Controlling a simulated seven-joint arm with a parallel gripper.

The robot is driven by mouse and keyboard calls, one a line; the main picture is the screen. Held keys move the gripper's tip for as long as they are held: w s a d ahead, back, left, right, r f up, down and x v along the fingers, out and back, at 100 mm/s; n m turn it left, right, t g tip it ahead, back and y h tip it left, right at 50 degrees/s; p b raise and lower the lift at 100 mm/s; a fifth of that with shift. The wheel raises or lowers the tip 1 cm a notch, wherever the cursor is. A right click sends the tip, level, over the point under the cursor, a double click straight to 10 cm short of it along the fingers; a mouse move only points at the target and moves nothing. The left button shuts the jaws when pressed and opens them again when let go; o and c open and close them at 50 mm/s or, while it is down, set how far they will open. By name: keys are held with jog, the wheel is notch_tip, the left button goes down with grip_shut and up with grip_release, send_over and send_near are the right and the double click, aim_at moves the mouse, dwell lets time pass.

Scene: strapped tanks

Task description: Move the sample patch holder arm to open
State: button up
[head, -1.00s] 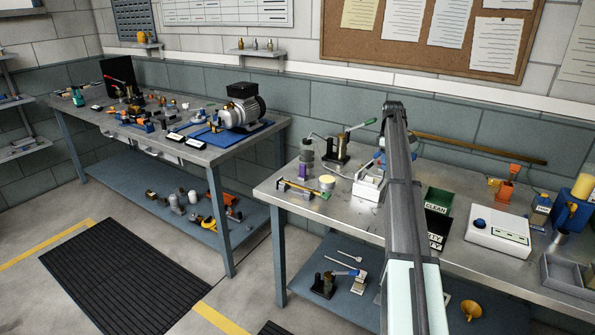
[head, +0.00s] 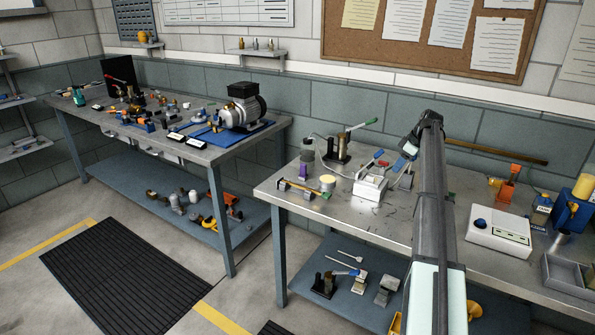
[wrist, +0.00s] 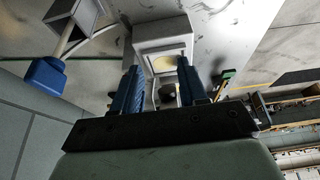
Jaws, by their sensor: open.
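A pale grey box-shaped holder (head: 369,188), which looks like the sample patch holder, stands on the right bench. In the wrist view its face (wrist: 164,58) shows a framed window with a pale yellowish patch. My gripper (wrist: 161,88) is open, its two blue fingers apart on either side of the lower part of the holder. A dark round knob (wrist: 168,97) shows between the fingers; whether they touch it I cannot tell. In the head view my gripper (head: 405,155) is just right of and behind the holder, its fingertips unclear. I cannot make out the holder arm's position.
A blue-ended lever (wrist: 48,76) on a metal block is left of my gripper in the wrist view. A dark stand with a green-tipped lever (head: 340,147) is behind the holder. A white device (head: 499,230) stands right. The bench's front middle is clear.

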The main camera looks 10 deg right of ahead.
jog(key=v, duration=0.7)
jog(key=w+a+f+h, duration=0.1)
jog(key=w+a+f, duration=0.2)
jog(key=a, duration=1)
jog(key=w+a+f+m+g+h, duration=0.1)
jog(key=w+a+f, duration=0.2)
jog(key=a, duration=1)
jog(key=w+a+f+m+g+h, duration=0.1)
jog(key=w+a+f, duration=0.2)
jog(key=a, duration=1)
jog(key=shift+w+a+f+h, duration=0.25)
jog(key=shift+w+f+h, duration=0.15)
jog(key=shift+w, duration=0.7)
